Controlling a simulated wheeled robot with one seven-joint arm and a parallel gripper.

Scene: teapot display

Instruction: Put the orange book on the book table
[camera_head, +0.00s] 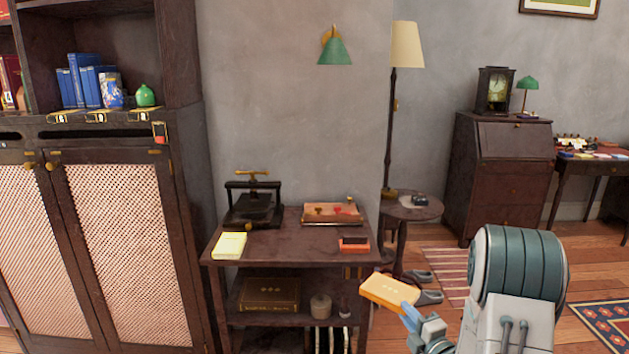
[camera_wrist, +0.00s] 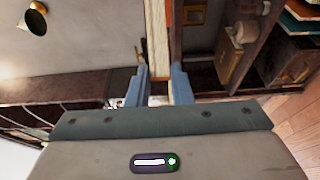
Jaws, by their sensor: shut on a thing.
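The orange book (camera_head: 390,289) is held by one end in my gripper (camera_head: 409,313), in the air just right of the front of a dark two-level table. My gripper is shut on it. In the wrist view the book (camera_wrist: 158,40) shows edge-on between the two blue fingers of my gripper (camera_wrist: 159,72). The dark table (camera_head: 285,246), seemingly the book table, carries a black book press (camera_head: 253,208) at back left and a pale yellow book (camera_head: 229,245) at front left. The middle of its top is bare.
A wooden tray-like piece (camera_head: 332,214) lies at the table's back right, with a small red box (camera_head: 354,244) in front of it. A tall cabinet (camera_head: 110,220) stands left. A floor lamp (camera_head: 390,120) and round side table (camera_head: 412,207) stand behind right.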

